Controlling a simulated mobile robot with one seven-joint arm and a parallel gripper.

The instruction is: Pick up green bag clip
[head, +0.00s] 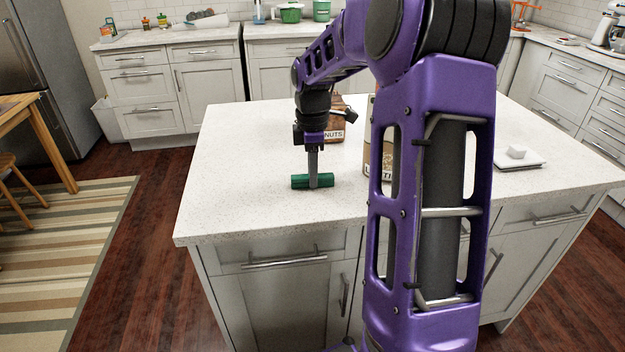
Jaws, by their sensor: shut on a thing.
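The green bag clip (298,181) lies at the white island countertop, left of the middle of the head view. It is a short dark green bar, lying sideways. My gripper (313,183) points straight down over it and is shut on it near its middle. The fingers hide part of the clip. I cannot tell whether the clip touches the counter or is slightly above it.
A brown package marked "NUTS" (336,132) stands behind my gripper. Another package (369,165) is partly hidden by my arm. A white board with a small white block (517,152) lies at the right. The counter (235,170) left of the clip is clear.

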